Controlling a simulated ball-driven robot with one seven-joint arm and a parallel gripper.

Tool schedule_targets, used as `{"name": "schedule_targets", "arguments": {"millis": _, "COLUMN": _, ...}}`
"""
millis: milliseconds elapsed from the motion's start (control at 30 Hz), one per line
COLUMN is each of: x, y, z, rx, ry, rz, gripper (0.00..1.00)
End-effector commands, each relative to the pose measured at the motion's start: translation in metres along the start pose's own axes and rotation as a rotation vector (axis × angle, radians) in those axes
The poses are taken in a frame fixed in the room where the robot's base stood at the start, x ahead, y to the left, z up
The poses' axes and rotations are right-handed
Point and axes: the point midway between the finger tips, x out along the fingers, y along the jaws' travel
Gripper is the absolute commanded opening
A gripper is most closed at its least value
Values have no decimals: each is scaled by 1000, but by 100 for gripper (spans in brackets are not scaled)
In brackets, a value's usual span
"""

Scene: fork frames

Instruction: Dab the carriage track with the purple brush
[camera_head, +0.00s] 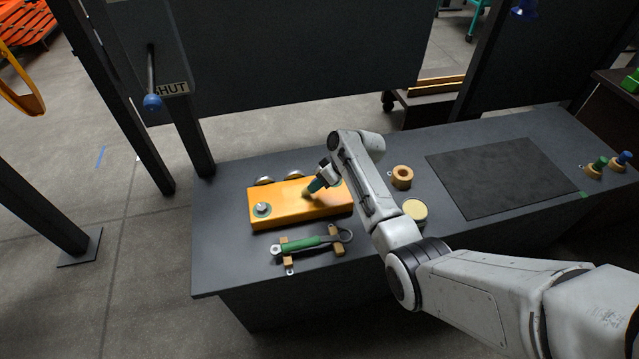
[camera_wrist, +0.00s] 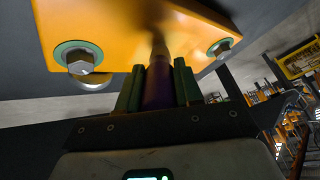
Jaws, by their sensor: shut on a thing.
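My gripper (camera_head: 316,184) is shut on the purple brush, with green fingers on both sides of its handle. The purple brush (camera_wrist: 158,88) shows best in the wrist view, its pale tip pointing at the orange block. The orange block (camera_head: 280,214) lies on the left part of the bench, with a bolt (camera_wrist: 80,60) and a second bolt (camera_wrist: 222,47) on its face. The brush tip is over the block's top, at or very close to it; I cannot tell whether it touches. No part is plainly marked as the carriage track; it may be this block.
A green-handled tool (camera_head: 310,244) lies on wooden rests in front of the block. A wooden ring (camera_head: 402,176) and a round pot (camera_head: 414,210) stand right of my gripper. A dark mat (camera_head: 500,175) lies bare farther right. Green (camera_head: 599,164) and blue (camera_head: 624,157) pieces stand in wooden holders.

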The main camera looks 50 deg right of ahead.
Motion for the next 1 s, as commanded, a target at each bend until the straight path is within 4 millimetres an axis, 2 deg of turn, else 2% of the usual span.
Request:
{"name": "schedule_targets", "arguments": {"millis": 533, "x": -4, "y": -12, "z": 14, "rx": 0, "ry": -1, "rz": -1, "gripper": 4}}
{"name": "schedule_targets", "arguments": {"millis": 1000, "x": -1, "y": -8, "z": 12, "rx": -1, "ry": 1, "rz": 1, "gripper": 4}}
